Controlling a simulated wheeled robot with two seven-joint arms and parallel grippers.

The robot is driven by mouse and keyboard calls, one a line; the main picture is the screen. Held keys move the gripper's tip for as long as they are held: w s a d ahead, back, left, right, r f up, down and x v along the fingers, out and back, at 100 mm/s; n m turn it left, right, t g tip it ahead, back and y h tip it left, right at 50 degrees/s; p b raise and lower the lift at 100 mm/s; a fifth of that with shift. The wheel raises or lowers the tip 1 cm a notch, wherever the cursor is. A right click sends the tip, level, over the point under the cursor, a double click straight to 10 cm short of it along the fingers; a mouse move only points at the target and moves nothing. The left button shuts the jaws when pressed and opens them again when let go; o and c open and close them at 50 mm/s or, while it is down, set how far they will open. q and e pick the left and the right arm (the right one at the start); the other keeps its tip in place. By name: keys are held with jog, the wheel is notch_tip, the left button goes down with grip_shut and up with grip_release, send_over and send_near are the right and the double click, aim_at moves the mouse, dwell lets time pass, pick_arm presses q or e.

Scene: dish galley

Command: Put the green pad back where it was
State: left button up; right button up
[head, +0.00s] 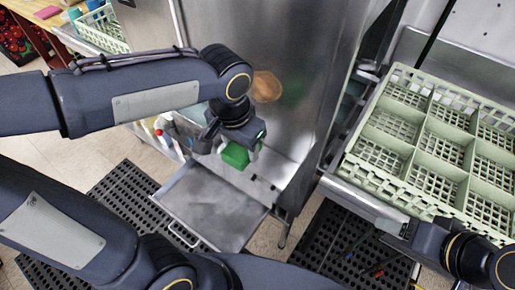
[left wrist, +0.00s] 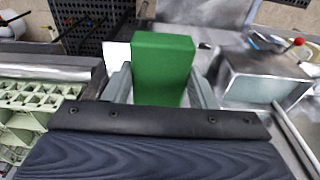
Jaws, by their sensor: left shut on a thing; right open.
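The green pad (head: 236,155) is a small green block held in my left gripper (head: 243,148), in front of a steel cabinet and above an open shallow steel drawer (head: 212,205). In the left wrist view the pad (left wrist: 163,65) sits between the two grey fingers of my left gripper (left wrist: 163,95), which is shut on it. The pad is clear of the drawer surface as far as I can tell. My right gripper (head: 405,230) is open, at the lower right by the front edge of the pale green rack (head: 352,168); its fingertips are hard to make out.
The tall steel cabinet (head: 228,30) stands behind my left gripper. The compartmented rack lies on a steel counter at the right. Bottles (head: 163,136) stand left of the drawer. Black perforated mats (head: 130,205) cover the floor.

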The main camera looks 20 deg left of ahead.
pick_arm(q)
send_over(258, 160)
jog(key=s, duration=0.1)
notch_tip(258, 160, down, 6)
jog(key=shift+a+r, duration=0.15)
jog(key=shift+r, duration=0.05)
jog(key=shift+w+f, duration=0.2)
jog(key=shift+f, duration=1.65)
jog(key=shift+f, duration=0.15)
jog(key=o, duration=1)
